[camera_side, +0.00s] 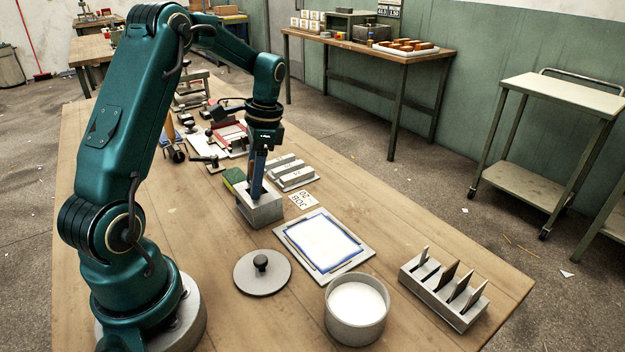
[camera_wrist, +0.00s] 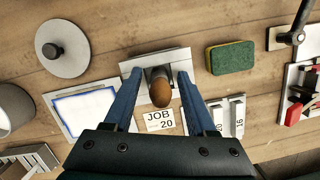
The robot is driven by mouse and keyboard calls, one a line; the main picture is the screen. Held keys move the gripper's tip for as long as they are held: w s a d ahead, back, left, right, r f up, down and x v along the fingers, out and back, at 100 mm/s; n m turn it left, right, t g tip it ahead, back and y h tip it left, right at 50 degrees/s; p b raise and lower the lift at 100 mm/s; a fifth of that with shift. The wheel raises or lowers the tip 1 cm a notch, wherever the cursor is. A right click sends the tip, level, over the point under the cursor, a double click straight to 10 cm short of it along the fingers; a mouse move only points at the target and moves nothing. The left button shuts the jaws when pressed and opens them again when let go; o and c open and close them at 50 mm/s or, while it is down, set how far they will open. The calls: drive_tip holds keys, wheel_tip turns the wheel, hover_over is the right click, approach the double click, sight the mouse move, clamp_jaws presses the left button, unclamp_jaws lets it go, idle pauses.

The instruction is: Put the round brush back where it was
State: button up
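The round brush shows in the wrist view as a rounded brown handle end (camera_wrist: 160,92), standing in the socket of a grey block (camera_wrist: 135,66). Its lower part is hidden in the block. My gripper (camera_wrist: 158,75) has its two blue fingers on either side of the handle, with a visible gap on both sides. In the side view my gripper (camera_side: 257,192) points down at the grey block (camera_side: 262,215), its fingertips low at the block's top. The brush is hidden behind the fingers there.
A green-and-yellow sponge (camera_side: 233,178) sits beside the block. A JOB 20 card (camera_side: 303,200), grey bars (camera_side: 290,172), a blue-framed white sheet (camera_side: 322,242), a knobbed lid (camera_side: 262,278), a white-filled pot (camera_side: 357,325) and a slotted rack (camera_side: 430,295) lie around. Bare wood is at front left.

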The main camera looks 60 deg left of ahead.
drive_tip(key=w+d+r+t, duration=0.1)
drive_tip(key=d+r, duration=0.2)
drive_tip(key=r, duration=0.4)
drive_tip(key=w+d+r+t, duration=0.1)
drive_tip(key=d+r, duration=0.2)
drive_tip(key=r, duration=0.5)
drive_tip(key=s+d+f+n+t, duration=0.1)
drive_tip(key=s+d+f+t, duration=0.1)
drive_tip(key=s+d, duration=0.3)
drive_tip(key=s+d+f+n+t, duration=0.2)
drive_tip(key=s+d+f+t, duration=0.1)
drive_tip(key=s+d, duration=0.3)
drive_tip(key=shift+d+t+h, duration=0.4)
drive_tip(key=shift+d, duration=0.7)
